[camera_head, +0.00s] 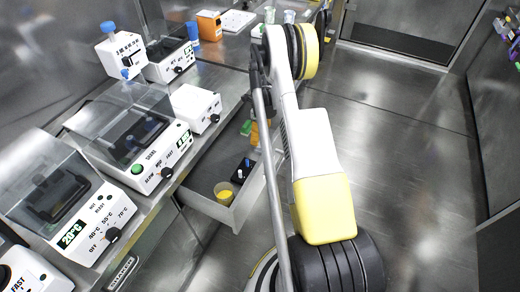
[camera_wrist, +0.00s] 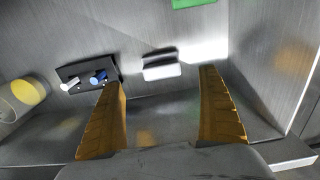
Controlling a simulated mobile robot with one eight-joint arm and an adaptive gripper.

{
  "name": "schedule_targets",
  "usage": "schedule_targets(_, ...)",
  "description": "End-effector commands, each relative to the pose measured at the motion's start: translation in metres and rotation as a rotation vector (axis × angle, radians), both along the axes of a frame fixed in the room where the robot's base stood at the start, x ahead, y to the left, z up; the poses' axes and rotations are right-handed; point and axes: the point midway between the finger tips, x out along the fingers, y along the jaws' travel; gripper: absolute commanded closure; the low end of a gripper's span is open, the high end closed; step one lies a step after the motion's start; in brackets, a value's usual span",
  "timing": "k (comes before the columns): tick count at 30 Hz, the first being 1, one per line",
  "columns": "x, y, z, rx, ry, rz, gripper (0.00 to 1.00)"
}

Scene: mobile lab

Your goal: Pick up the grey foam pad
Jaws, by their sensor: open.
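A small pale grey block, which looks like the foam pad (camera_wrist: 161,66), lies on the drawer floor in the wrist view, with a bright top and a darker side. My gripper (camera_wrist: 160,78) is open, its two orange fingers reaching down into the drawer. The pad sits in the gap between the fingertips as seen, apart from both, and nothing is held. How far the tips are above it I cannot tell. In the head view the pad cannot be made out; my arm covers part of the drawer.
The open metal drawer (camera_wrist: 265,20) has walls close on the right. A black rack (camera_wrist: 72,75) with white and blue pieces lies by the left finger. A yellow-topped cup (camera_wrist: 27,92) is further left, and a green block (camera_wrist: 192,3) lies beyond. Bench instruments (camera_head: 135,140) stand above the drawer.

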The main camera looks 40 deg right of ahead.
Motion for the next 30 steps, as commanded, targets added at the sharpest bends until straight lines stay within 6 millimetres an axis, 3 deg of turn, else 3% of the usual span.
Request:
schedule_targets(3, 0.001, 0.000, -0.024, 0.000, 0.000, 0.001, 0.12)
schedule_targets(10, 0.000, -0.001, -0.044, -0.001, -0.001, 0.002, 0.12)
schedule_targets(16, -0.001, -0.003, -0.077, -0.001, -0.001, 0.003, 0.12)
schedule_targets(25, -0.001, -0.003, -0.082, -0.001, -0.001, 0.003, 0.12)
schedule_targets(30, -0.001, -0.003, -0.082, -0.001, -0.001, 0.004, 0.63)
